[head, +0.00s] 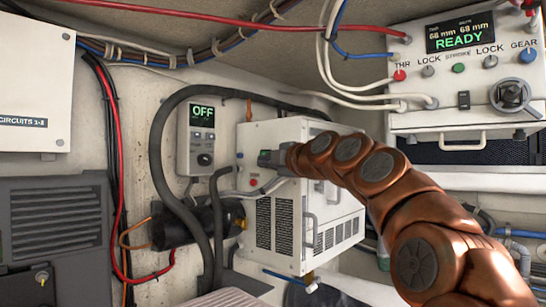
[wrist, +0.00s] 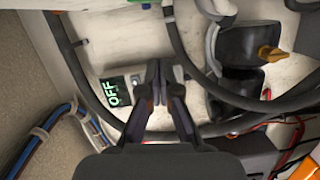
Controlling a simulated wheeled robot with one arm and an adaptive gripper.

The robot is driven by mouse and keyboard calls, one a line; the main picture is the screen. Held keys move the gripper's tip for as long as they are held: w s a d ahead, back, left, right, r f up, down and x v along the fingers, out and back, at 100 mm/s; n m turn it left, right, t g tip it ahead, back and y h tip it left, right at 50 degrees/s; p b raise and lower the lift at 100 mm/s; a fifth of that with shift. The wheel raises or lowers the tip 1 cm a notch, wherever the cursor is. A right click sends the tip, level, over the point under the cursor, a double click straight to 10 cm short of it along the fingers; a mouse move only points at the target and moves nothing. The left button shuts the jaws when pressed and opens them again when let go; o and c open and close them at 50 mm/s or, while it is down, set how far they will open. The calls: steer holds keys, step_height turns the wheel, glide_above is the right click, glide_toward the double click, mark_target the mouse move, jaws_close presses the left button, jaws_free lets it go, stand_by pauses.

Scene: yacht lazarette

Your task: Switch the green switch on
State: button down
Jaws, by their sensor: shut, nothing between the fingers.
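A round green control (head: 458,68) sits mid-row on the control panel (head: 425,120) at upper right, under a lit READY display (head: 460,38); I cannot tell whether it is the task's switch. My gripper (head: 268,158) appears in front of the white vented unit (head: 285,225), well left of the panel. In the wrist view my gripper (wrist: 155,68) has its fingers together and empty, beside the OFF display (wrist: 116,92), and hides part of the controller.
Thick black hoses (head: 158,150) curve around the controller, with a black cylinder (head: 175,228) below. Red and blue cables (head: 230,20) cross overhead. A white circuit box (head: 35,85) and dark louvred cabinet (head: 55,225) stand at left. A green patch (wrist: 212,8) shows at the wrist view's top.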

steer(key=w+p, duration=0.4)
steer(key=w, duration=0.3)
steer(key=shift+w+a+f+p, duration=0.15)
steer(key=shift+w+f+p, duration=0.15)
steer(key=shift+w, duration=0.1)
